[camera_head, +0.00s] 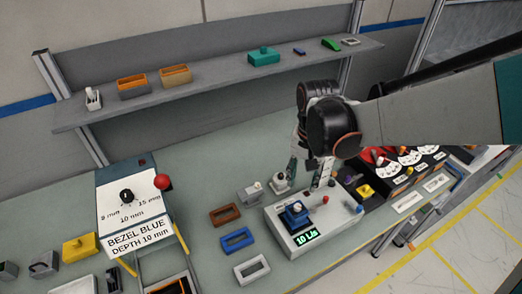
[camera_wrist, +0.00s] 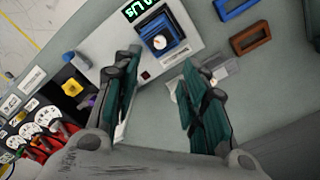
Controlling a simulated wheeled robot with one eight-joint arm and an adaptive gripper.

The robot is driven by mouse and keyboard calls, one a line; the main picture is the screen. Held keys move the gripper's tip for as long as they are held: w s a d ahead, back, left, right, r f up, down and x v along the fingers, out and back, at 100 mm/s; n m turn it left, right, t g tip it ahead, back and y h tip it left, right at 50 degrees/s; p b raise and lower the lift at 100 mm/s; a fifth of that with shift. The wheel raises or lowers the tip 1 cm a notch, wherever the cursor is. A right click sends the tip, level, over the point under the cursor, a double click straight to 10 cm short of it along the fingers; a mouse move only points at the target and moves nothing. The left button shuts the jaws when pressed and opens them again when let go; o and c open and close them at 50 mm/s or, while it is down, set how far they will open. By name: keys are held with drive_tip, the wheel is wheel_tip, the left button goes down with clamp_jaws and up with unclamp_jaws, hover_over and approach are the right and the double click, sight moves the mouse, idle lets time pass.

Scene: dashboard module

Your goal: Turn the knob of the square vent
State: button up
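A blue square vent (camera_head: 294,217) with a pale round knob (camera_head: 297,207) sits on a light grey test box (camera_head: 322,222), whose green display reads "10 L/s". In the wrist view the vent (camera_wrist: 165,27) and its knob (camera_wrist: 159,42) show clear, just beyond the fingertips. My gripper (camera_head: 306,180) is open and empty, with its fingers apart. It points down above the bench behind the box, apart from the knob. In the wrist view my gripper (camera_wrist: 160,62) has one finger on each side, with the box edge seen between them.
Small grey pieces with knobs (camera_head: 281,183) (camera_head: 250,192) stand close by my gripper, partly hidden by a finger in the wrist view. Brown (camera_head: 225,215), blue (camera_head: 236,239) and white (camera_head: 252,268) frames lie left of the box. Dial gauges (camera_head: 410,156) stand right. A shelf (camera_head: 215,80) runs behind.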

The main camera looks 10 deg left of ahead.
sight(298, 206)
wheel_tip(298, 206, down, 13)
drive_tip(key=b, duration=0.8)
drive_tip(key=shift+r, duration=0.1)
clamp_jaws()
